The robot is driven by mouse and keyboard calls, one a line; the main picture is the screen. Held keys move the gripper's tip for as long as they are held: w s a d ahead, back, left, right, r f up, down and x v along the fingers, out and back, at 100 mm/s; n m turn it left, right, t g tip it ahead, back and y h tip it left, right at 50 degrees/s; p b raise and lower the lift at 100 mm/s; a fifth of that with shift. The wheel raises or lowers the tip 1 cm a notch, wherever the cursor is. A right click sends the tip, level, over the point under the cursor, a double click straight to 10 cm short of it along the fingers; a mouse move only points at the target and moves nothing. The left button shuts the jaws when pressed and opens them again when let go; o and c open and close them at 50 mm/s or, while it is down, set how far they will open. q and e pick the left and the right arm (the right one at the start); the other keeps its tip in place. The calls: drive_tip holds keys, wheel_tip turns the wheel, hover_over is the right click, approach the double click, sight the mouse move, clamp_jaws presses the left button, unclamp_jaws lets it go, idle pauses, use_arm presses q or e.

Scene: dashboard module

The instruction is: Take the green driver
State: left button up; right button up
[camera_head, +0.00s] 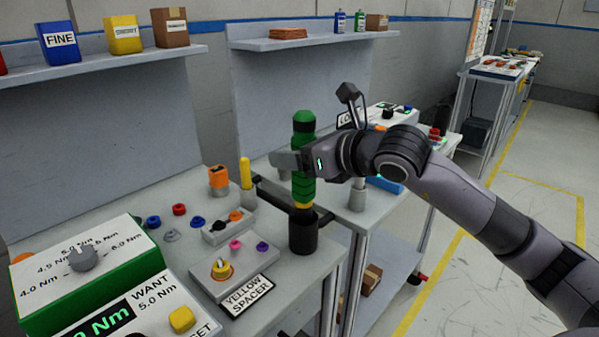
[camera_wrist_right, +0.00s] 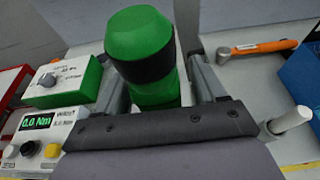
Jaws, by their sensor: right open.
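The green driver (camera_head: 303,187) stands upright in a dark cylindrical holder (camera_head: 303,235) at the front edge of the workbench. It has a black band below its green cap and a yellow ring low down. My right gripper (camera_head: 292,162) is at the upper part of the driver, reaching in from the right. In the right wrist view the driver (camera_wrist_right: 145,60) stands between the two open fingers. I cannot tell whether either finger touches it. The driver's lower end is hidden in the holder. My left gripper is not in view.
A green and white torque box (camera_head: 100,285) stands at the front left. A plate with a yellow spacer label (camera_head: 245,298) lies left of the holder. A yellow upright handle (camera_head: 246,173) stands behind.

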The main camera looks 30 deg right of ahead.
drive_tip(key=shift+w+a, duration=0.1)
drive_tip(key=shift+w, duration=0.05)
drive_tip(key=shift+c, duration=0.3)
clamp_jaws()
drive_tip(key=shift+r, duration=0.25)
